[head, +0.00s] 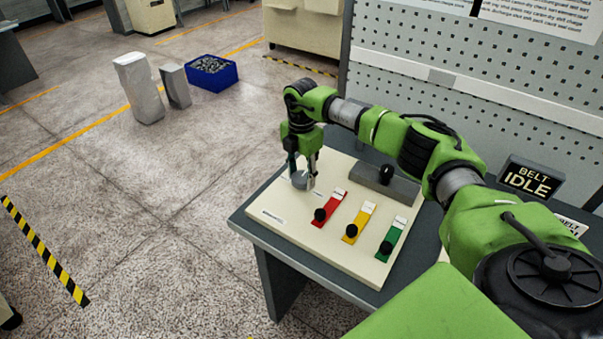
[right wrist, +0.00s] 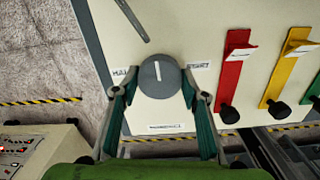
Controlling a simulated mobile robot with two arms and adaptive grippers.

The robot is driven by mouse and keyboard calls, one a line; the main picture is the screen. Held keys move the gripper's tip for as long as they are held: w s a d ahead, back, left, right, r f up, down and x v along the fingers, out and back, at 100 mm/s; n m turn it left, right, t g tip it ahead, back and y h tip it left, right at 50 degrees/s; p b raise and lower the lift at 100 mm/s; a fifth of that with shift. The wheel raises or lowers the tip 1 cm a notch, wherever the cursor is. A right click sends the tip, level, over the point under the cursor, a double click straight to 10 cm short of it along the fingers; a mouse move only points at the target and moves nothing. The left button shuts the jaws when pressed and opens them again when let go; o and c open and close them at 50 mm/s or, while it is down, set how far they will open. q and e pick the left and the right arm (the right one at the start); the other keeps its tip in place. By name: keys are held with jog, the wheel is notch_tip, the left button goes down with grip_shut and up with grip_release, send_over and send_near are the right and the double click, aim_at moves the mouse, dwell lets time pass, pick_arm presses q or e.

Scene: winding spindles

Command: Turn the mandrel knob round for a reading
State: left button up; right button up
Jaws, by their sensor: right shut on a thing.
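The knob (right wrist: 160,76) is a round grey disc with a white pointer line, on a cream panel (head: 364,272). In the right wrist view its line stands almost upright, tilted slightly left at the top. Printed labels flank it, partly covered by the fingers. My right gripper (right wrist: 160,90) is shut on the knob, one finger against each side. In the head view my right gripper (head: 303,172) reaches down over the knob (head: 299,181) at the panel's left part. My left gripper is not in view.
Red (head: 329,208), yellow (head: 358,223) and green (head: 392,239) levers with black knobs stand right of the knob. A grey block with a black ball handle (head: 386,176) is behind them. A "BELT IDLE" sign (head: 530,179) stands at right. A blue crate (head: 212,73) is on the floor.

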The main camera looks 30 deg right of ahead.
aim_at(302, 177)
jog(key=shift+m, duration=0.3)
dwell(0.4)
jog(key=o, duration=1.1)
notch_tip(302, 177, up, 12)
